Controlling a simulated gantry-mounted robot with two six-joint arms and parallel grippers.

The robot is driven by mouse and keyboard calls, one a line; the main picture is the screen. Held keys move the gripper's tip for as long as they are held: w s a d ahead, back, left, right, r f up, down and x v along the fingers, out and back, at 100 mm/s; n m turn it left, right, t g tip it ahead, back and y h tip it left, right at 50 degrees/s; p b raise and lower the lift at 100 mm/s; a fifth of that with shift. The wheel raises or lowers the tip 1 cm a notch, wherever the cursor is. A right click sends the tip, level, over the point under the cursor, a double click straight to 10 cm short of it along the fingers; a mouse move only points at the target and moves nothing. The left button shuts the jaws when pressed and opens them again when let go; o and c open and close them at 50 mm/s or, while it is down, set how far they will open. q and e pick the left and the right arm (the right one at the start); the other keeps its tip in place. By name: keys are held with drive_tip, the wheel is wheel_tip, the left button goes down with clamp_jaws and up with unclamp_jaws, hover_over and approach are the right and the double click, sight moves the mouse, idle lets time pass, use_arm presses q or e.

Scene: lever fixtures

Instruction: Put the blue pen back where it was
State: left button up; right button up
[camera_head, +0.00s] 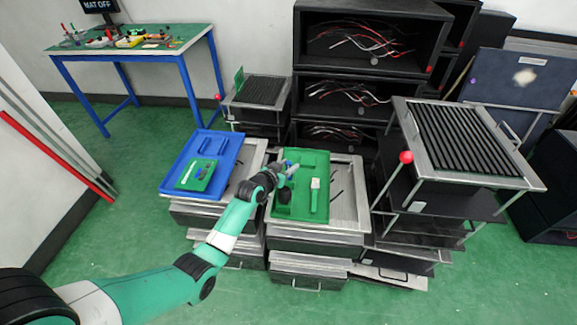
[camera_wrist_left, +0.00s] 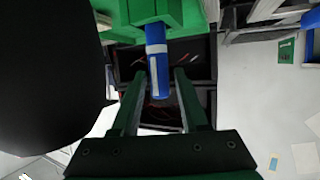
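The blue pen (camera_wrist_left: 157,62) with white bands shows in the left wrist view, its upper end against a green block (camera_wrist_left: 155,12). My left gripper (camera_wrist_left: 161,75) is open, with its fingers on either side of the pen's lower part and visible gaps between them. In the head view my left gripper (camera_head: 289,168) is over the upper left part of the green tray (camera_head: 325,165). The arm partly hides that area, and the pen is too small to make out clearly there. My right gripper is not in view.
The green tray holds a pale-topped item (camera_head: 315,195) and a dark round item (camera_head: 284,196). A blue tray (camera_head: 222,148) with a green board (camera_head: 197,175) stands left. A tall ribbed-top stand (camera_head: 520,182) with a red-knobbed lever (camera_head: 406,157) stands right. Black shelves rise behind.

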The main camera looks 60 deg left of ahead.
use_arm(q)
drive_tip(key=shift+o, duration=0.4)
drive_tip(key=shift+r, duration=0.15)
drive_tip(key=shift+s+d+r+p, duration=0.1)
drive_tip(key=shift+r+p, duration=0.15)
drive_tip(key=shift+p, duration=0.1)
drive_tip(key=p+v, duration=0.5)
drive_tip(key=v, duration=0.6)
drive_tip(key=shift+s+p, duration=0.3)
drive_tip(key=shift+p, duration=0.1)
drive_tip(key=shift+d, duration=0.1)
